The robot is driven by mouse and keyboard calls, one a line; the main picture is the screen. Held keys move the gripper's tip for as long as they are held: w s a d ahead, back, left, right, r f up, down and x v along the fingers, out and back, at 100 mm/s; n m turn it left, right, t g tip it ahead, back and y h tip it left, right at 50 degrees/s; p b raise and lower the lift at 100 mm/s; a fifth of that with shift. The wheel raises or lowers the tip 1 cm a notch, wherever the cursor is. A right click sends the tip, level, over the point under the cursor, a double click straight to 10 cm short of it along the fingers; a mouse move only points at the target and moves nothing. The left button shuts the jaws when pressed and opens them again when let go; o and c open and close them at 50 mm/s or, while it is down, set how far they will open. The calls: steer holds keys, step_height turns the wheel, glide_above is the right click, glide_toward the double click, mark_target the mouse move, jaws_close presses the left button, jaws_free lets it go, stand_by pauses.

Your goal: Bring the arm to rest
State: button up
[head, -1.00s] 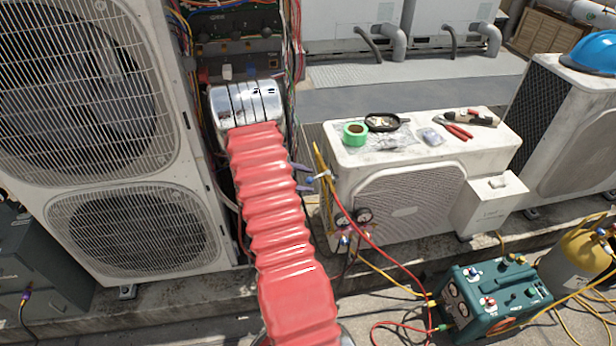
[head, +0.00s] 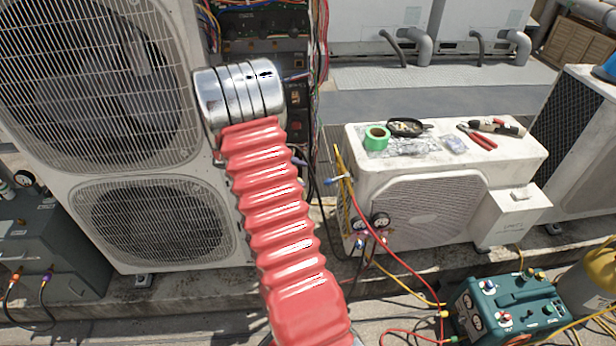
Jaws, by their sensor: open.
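My arm rises from the bottom centre in a red ribbed sleeve, with a bare silver joint at its upper end, in front of the tall condenser's wiring bay. My gripper (head: 299,161) is almost wholly hidden behind the sleeve. Only a small dark tip shows at the sleeve's right edge, and it looks open. No object is seen in it.
The tall double-fan condenser (head: 150,225) stands close on the left. The small white condenser (head: 480,165) carries green tape (head: 376,138), a black tray (head: 405,127) and red pliers (head: 482,142). Gauges (head: 372,220) and hoses hang at its left. A teal machine (head: 508,308) stands at lower right.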

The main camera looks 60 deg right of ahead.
steer(key=shift+w+a+r, duration=0.25)
steer(key=shift+a+r, duration=0.15)
steer(key=shift+a, duration=0.1)
stand_by(0.3)
